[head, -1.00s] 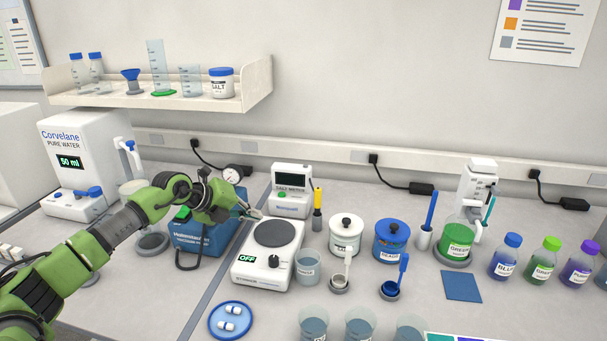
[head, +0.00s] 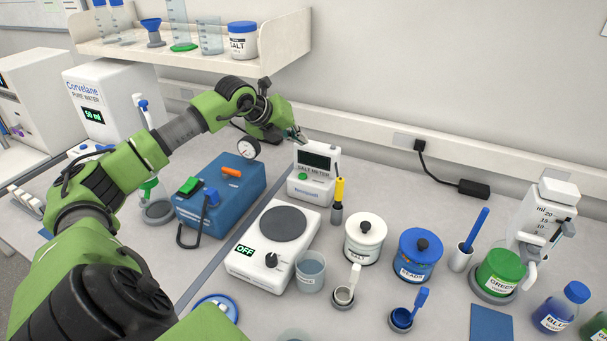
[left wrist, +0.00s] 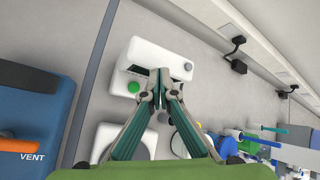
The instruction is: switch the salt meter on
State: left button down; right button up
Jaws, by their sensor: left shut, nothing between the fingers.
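The salt meter (head: 312,175) is a white box with a dark blank display, a green button (head: 303,177) and a yellow-handled probe (head: 338,200) at its right side. It stands behind the hotplate. My left gripper (head: 299,139) is shut and empty, at the upper left of the meter's display in the head view. In the left wrist view the shut fingertips (left wrist: 160,72) appear over the meter (left wrist: 150,55), with its green button (left wrist: 134,88) left of them. I cannot tell whether the fingers touch the meter. My right gripper is not in view.
A white hotplate (head: 246,264) reading OFF stands in front of the meter. A blue pump box (head: 200,207) with a gauge stands to the left. White (head: 362,243) and blue (head: 417,257) jars stand to the right. The shelf (head: 130,52) hangs above at the back.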

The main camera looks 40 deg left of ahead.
aim_at(303, 176)
pick_arm(q)
jog(key=shift+w+f, duration=0.15)
jog(key=shift+f, duration=0.4)
notch_tip(303, 176, down, 8)
jog(key=b, duration=0.5)
jog(key=shift+r, duration=0.25)
jog(key=shift+f+b, duration=0.25)
jog(key=shift+b, duration=0.1)
dwell(0.3)
jog(key=shift+f+b, duration=0.4)
jog(key=shift+b, duration=0.1)
